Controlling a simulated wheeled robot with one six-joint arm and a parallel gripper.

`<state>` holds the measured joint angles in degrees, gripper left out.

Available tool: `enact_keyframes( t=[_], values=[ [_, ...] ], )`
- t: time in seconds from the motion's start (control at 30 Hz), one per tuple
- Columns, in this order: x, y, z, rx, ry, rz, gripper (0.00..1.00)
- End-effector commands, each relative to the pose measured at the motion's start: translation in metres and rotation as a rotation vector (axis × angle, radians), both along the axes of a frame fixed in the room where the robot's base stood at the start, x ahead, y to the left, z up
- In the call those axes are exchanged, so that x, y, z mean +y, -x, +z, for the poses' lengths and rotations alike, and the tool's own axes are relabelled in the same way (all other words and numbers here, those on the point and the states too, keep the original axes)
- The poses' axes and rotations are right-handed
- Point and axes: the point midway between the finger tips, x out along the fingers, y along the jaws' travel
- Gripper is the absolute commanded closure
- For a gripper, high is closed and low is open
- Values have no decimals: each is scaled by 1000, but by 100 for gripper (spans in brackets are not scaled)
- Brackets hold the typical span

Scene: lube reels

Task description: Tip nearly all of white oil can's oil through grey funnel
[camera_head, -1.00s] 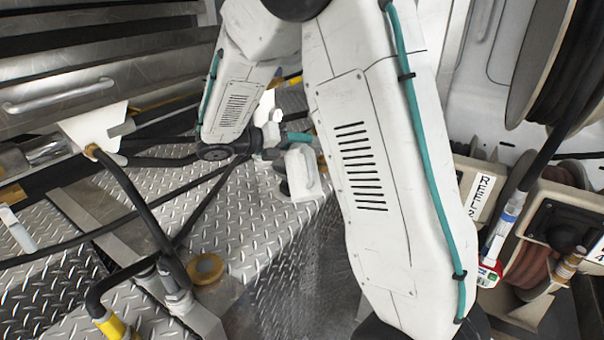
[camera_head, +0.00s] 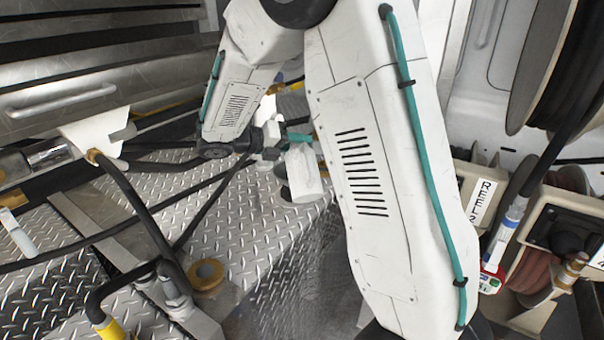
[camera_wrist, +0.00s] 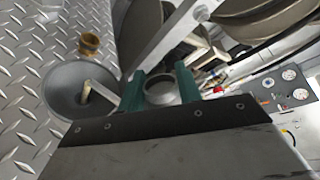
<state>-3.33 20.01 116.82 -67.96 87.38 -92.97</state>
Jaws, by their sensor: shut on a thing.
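My gripper (camera_wrist: 160,86) has its two green fingers closed on the white oil can. In the head view the white oil can (camera_head: 303,175) hangs tilted beside my forearm, above the diamond-plate floor. In the wrist view a rounded pale part shows between the fingers, probably the can. The grey funnel (camera_wrist: 62,88) is a wide round bowl left of the fingers in the wrist view. A thin pale bar, perhaps the can's spout, reaches over its mouth. The oil inside the can is not visible.
Hose reels (camera_head: 550,70) and a REEL 2 box (camera_head: 482,195) stand at the right. Black hoses cross the floor at the left, near a brass round fitting (camera_head: 207,275). A steel drawer cabinet (camera_head: 60,70) is at upper left. My arm hides the centre.

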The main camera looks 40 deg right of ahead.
Motion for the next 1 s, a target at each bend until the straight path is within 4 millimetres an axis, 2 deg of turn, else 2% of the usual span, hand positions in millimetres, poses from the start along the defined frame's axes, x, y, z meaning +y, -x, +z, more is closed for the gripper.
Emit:
enact_keyframes(
  t=[1.0],
  values=[
    [-2,-4,3,42,-19,0,100]
  ],
)
